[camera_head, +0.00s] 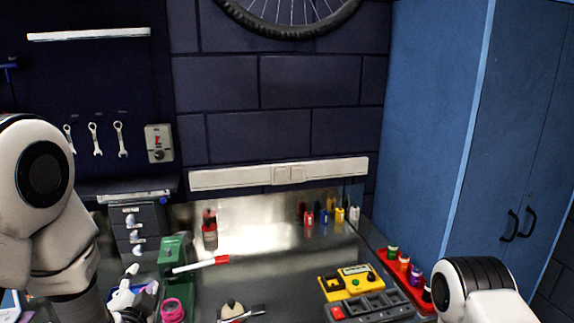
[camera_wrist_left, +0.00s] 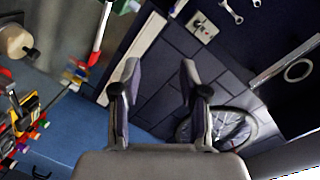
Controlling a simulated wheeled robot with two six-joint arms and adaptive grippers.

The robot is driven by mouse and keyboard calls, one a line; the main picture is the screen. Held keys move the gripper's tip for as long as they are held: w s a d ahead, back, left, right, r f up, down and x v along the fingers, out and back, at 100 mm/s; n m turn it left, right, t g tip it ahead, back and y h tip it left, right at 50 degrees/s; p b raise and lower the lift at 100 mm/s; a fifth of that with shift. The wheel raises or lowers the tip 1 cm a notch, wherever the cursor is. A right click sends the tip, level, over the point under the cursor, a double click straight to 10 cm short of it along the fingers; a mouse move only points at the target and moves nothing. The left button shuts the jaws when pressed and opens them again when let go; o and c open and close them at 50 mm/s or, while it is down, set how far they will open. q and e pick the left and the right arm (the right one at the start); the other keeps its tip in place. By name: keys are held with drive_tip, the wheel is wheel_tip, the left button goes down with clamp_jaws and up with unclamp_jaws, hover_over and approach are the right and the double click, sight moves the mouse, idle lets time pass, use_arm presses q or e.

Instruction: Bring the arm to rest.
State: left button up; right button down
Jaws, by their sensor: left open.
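My left arm (camera_head: 45,215) comes in at the left edge of the head view and reaches down to the bench's left side. In the left wrist view my left gripper (camera_wrist_left: 156,92) shows two dark fingers spread wide apart, with nothing between them. My right arm (camera_head: 482,290) shows only as a white and black link at the lower right of the head view; its gripper is out of the picture.
A yellow box (camera_head: 345,285), a grey tray (camera_head: 372,309) and a red rack (camera_head: 408,284) are to the right. A blue cabinet (camera_head: 430,120) stands right.

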use_arm(q)
drive_tip(key=s+f+g+h+b, duration=0.1)
drive_tip(key=s+f+g+b, duration=0.3)
drive_tip(key=f, duration=0.7)
drive_tip(key=s+d+f+n+g, duration=0.15)
drive_tip(key=s+f, duration=0.45)
drive_tip(key=f, duration=0.6)
drive_tip(key=s+f+g+h+b, duration=0.1)
drive_tip(key=s+f+g+b, duration=0.3)
drive_tip(key=f, duration=0.7)
drive_tip(key=s+d+f+n+g+h, duration=0.1)
drive_tip(key=s+f+n+g, duration=0.2)
drive_tip(key=s, duration=0.6)
drive_tip(key=s+d+f+n+g+h, duration=0.1)
drive_tip(key=s+f+n+g, duration=0.2)
drive_tip(key=s+f, duration=0.3)
drive_tip(key=s+n, duration=0.1)
drive_tip(key=s, duration=0.2)
drive_tip(key=shift+d, duration=0.3)
drive_tip(key=shift+f+g, duration=0.1)
drive_tip(key=shift+g, duration=0.15)
